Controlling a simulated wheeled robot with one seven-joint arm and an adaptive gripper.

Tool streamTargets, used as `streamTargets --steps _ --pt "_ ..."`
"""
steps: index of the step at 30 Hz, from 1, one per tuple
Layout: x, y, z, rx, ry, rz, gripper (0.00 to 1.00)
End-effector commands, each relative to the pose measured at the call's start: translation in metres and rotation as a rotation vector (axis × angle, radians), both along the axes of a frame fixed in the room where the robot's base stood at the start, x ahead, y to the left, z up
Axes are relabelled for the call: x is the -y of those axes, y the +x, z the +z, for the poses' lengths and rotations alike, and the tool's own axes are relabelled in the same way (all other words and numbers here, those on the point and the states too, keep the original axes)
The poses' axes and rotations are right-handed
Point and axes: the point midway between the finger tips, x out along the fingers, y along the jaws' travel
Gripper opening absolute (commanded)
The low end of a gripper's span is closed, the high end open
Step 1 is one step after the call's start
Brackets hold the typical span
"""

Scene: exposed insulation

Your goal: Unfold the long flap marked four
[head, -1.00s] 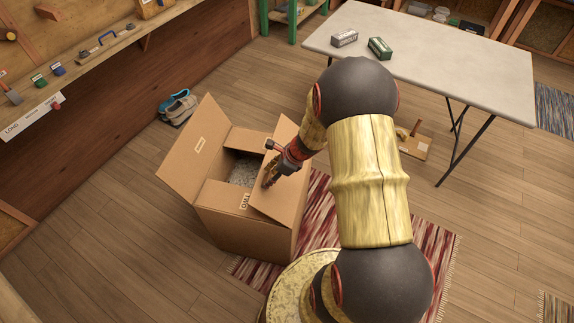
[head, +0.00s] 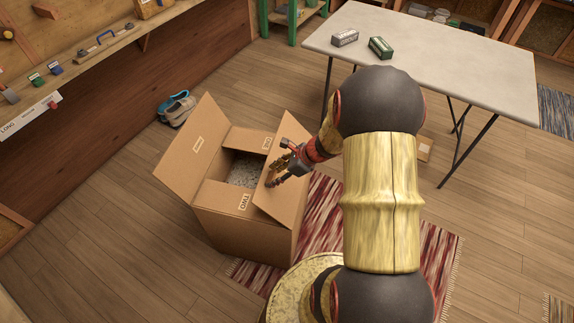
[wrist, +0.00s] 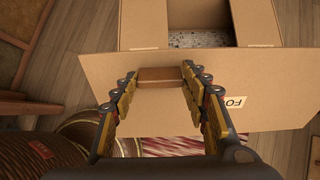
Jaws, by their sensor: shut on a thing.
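The open cardboard box (head: 240,230) stands on the floor with pale fill inside. Its right-hand long flap (head: 291,143) leans over the opening in the head view. In the wrist view this flap (wrist: 240,75) spans the picture, and its label (wrist: 234,102) is partly hidden, showing "FO". My gripper (head: 275,174) is at this flap. In the wrist view my gripper (wrist: 162,77) has its fingers on either side of a brown block (wrist: 160,77) at the flap's face and is shut on it. The opposite long flap (head: 190,140) stands open, leaning outward.
The short flap marked two (head: 228,197) is at the box's near side, another short flap (head: 247,139) at the far side. A striped rug (head: 325,225) lies right of the box. A table (head: 440,60) stands behind, shoes (head: 177,107) at left.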

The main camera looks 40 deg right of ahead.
Motion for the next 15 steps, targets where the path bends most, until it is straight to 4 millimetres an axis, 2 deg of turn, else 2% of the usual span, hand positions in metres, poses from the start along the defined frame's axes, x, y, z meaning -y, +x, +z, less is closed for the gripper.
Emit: streamTargets --steps 4,15 --pt "0.0044 -0.0070 0.0004 0.029 0.023 -0.004 0.15" --pt "0.0052 -0.0089 0.0033 0.045 0.032 -0.001 0.15"
